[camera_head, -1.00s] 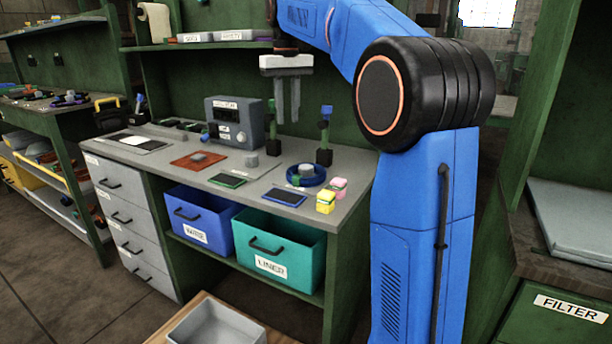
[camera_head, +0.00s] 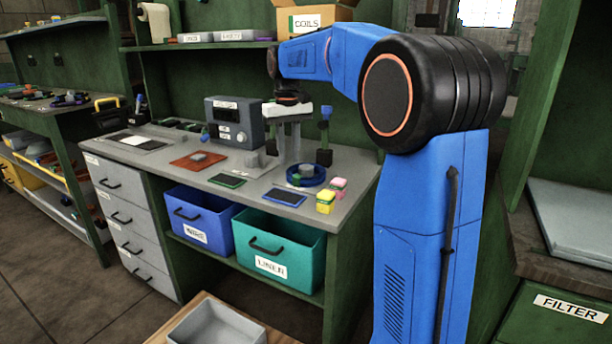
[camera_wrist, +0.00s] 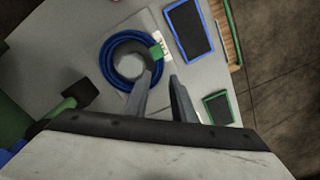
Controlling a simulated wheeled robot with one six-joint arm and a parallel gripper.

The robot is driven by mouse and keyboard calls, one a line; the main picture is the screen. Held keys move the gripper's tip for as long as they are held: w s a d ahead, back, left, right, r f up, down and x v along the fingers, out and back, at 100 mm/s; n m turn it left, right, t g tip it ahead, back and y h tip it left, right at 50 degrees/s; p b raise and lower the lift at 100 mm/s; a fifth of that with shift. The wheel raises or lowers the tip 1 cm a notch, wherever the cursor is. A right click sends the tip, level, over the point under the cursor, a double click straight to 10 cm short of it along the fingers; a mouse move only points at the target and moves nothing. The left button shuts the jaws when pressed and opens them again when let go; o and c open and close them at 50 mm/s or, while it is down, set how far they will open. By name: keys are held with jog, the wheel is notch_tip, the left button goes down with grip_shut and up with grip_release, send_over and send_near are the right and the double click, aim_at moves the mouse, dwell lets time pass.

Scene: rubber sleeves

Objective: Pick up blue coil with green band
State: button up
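The blue coil (camera_head: 319,181) with its green band (camera_head: 296,180) lies flat on the grey workbench top (camera_head: 262,200), around a grey core. In the wrist view the coil (camera_wrist: 107,64) is a ring left of centre, with the green band (camera_wrist: 157,51) and a white tag on its right side. My gripper (camera_head: 289,158) hangs fingers-down over the bench, just left of and behind the coil in the head view. In the wrist view my gripper (camera_wrist: 159,78) has its two fingers apart with nothing between them, near the coil's lower right edge. Their height above it is unclear.
Blue-framed (camera_head: 284,198) and green-framed (camera_head: 227,180) pads lie in front. Bins (camera_head: 280,245) sit below.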

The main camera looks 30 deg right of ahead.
aim_at(290, 173)
jog(key=shift+s+f, duration=0.1)
jog(key=shift+f, duration=2.45)
grip_shut()
